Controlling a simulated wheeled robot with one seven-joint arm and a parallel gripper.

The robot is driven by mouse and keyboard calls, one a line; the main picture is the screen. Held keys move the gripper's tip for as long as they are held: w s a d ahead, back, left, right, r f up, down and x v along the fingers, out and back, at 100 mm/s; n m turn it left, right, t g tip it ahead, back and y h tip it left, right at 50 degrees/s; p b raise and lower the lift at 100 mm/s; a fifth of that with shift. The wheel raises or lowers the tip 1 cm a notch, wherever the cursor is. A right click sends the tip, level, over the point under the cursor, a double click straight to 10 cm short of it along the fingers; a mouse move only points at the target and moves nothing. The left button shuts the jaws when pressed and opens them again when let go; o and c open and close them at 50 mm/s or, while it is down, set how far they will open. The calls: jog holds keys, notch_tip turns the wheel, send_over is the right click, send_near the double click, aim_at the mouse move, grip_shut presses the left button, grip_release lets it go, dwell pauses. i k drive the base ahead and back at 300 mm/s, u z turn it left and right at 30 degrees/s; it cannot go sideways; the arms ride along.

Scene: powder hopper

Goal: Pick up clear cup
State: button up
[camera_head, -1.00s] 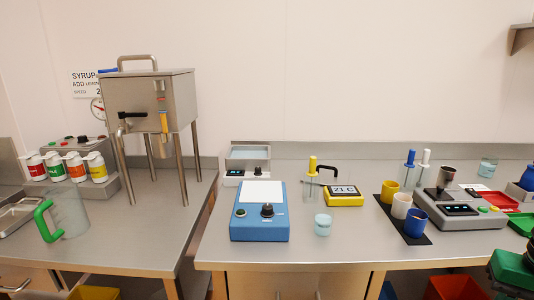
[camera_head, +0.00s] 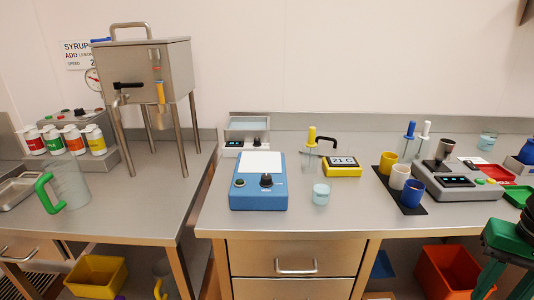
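A small clear cup with a pale blue tint (camera_head: 321,194) stands upright on the right steel counter, just right of the blue device. A second clear cup (camera_head: 488,141) stands at the back right of the same counter. My gripper (camera_head: 506,282) is at the lower right edge, green and dark, in front of the counter and well away from both cups. Its two green fingers point down and look spread, with nothing seen between them. The fingertips are partly cut off by the frame edge.
A blue device (camera_head: 258,196), a yellow meter (camera_head: 341,167), a black mat with yellow, white and blue cups (camera_head: 399,176) and a grey scale (camera_head: 456,182) share the counter. A steel hopper (camera_head: 150,70) stands left. The counter front near the nearer cup is clear.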

aim_at(322, 186)
jog(key=u, duration=1.2)
jog(key=k, duration=1.65)
jog(key=z, duration=0.65)
jog(key=i, duration=1)
jog(key=u, duration=0.05)
